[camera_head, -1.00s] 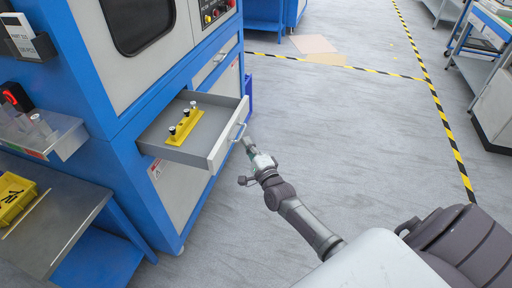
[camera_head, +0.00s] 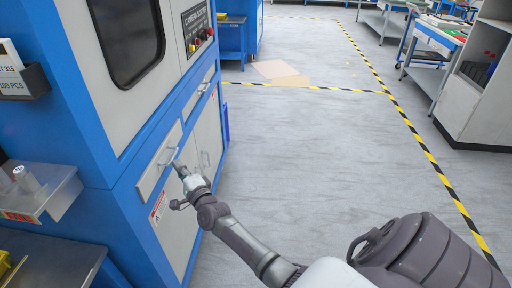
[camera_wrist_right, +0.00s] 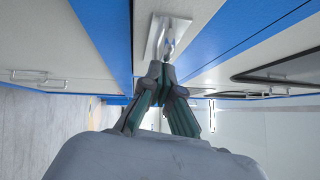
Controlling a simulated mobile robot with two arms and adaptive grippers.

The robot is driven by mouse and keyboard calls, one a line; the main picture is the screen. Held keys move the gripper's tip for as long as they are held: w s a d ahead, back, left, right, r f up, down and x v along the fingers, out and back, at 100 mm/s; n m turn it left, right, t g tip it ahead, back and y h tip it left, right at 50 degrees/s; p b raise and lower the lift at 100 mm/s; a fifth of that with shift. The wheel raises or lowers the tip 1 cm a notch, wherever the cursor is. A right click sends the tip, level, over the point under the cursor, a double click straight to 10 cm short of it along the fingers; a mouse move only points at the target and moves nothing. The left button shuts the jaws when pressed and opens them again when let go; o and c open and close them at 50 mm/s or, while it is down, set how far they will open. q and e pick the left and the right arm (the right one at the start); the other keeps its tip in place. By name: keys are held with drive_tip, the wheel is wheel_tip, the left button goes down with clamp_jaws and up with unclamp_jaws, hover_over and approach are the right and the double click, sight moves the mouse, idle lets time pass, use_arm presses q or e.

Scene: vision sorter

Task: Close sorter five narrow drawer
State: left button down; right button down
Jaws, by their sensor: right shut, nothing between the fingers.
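The narrow drawer (camera_head: 157,165) is in the blue and white sorter (camera_head: 105,130). Its front lies about flush with the sorter's face, and its inside is hidden. My right gripper (camera_head: 180,166) is at the drawer's metal handle (camera_head: 168,157), with the fingers pointing at the front. In the right wrist view the gripper (camera_wrist_right: 160,68) has its fingertips together and empty, right at the handle; I cannot tell whether they touch it. The drawer front (camera_wrist_right: 150,28) shows behind them. My left gripper is not in view.
Another handled drawer (camera_head: 203,88) and cabinet doors (camera_head: 208,140) are in the same sorter. A clear shelf (camera_head: 55,198) juts out at the left. Grey floor (camera_head: 310,150) to the right is open, edged by striped tape (camera_head: 405,115).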

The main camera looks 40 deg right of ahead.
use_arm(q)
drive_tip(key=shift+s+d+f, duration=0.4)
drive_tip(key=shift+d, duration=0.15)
use_arm(e)
drive_tip(key=shift+w+a+r, duration=0.2)
drive_tip(key=shift+w+a, duration=0.55)
drive_tip(key=shift+w, duration=0.1)
use_arm(q)
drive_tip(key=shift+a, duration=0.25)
drive_tip(key=shift+b, duration=0.3)
